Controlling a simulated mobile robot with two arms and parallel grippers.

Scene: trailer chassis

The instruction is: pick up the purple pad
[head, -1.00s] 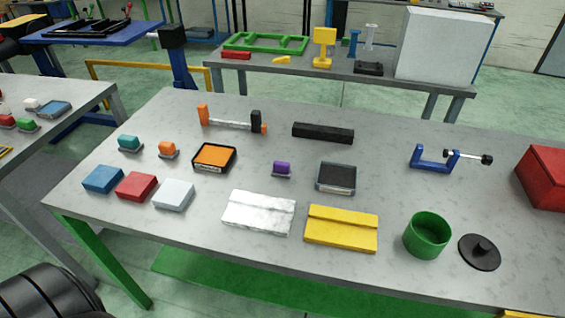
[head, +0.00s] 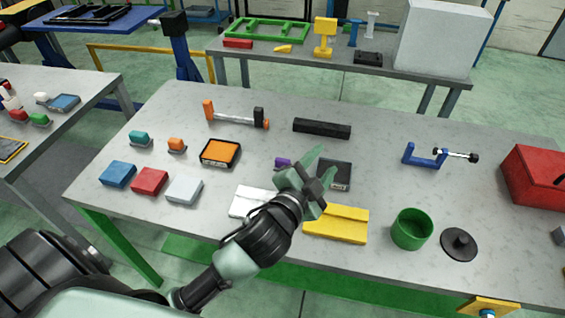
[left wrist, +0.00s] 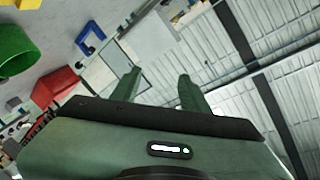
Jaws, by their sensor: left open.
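The purple pad (head: 282,163) is a small purple block on the grey table, left of a dark grey box (head: 336,174). In the head view my left gripper (head: 322,172) is over the table just right of the pad, and hides part of its surroundings. Its fingers are spread and hold nothing. In the left wrist view the two fingers (left wrist: 159,88) stand apart with nothing between them, and the pad is not seen there. My right gripper is not in view.
A white block (head: 247,202) and a yellow block (head: 337,224) lie under and beside my left arm. An orange-topped tray (head: 220,153), a black bar (head: 322,128) and a green cup (head: 411,229) are nearby. Table between the black bar and blue clamp (head: 425,157) is clear.

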